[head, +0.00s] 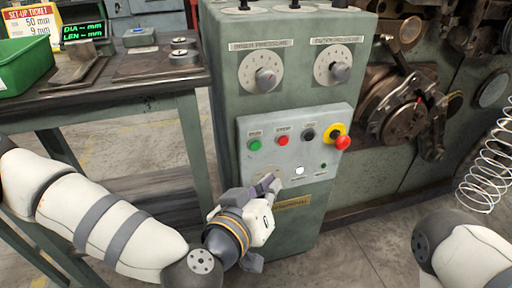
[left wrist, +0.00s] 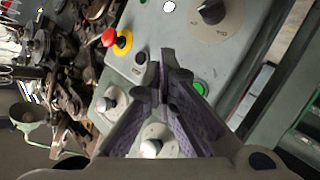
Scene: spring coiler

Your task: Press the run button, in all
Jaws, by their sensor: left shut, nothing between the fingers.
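The green button (head: 254,145), likely the run button, sits at the upper left of the light grey control panel (head: 262,126); its label is too blurred to read surely. It also shows in the left wrist view (left wrist: 199,88), just right of my fingers. My left gripper (head: 270,184) is shut and empty, at the panel's lower left, below the green button and apart from it. In the left wrist view the closed fingers (left wrist: 164,62) hide part of the panel. My right gripper is out of view; only my right arm shows at lower right.
The panel also has a red button (head: 283,141), a black button (head: 308,136) and a red emergency stop (head: 342,142) on yellow. Two pressure dials (head: 264,76) sit above. A workbench (head: 150,88) with a green bin (head: 25,66) stands left; a coiled spring (head: 487,165) hangs right.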

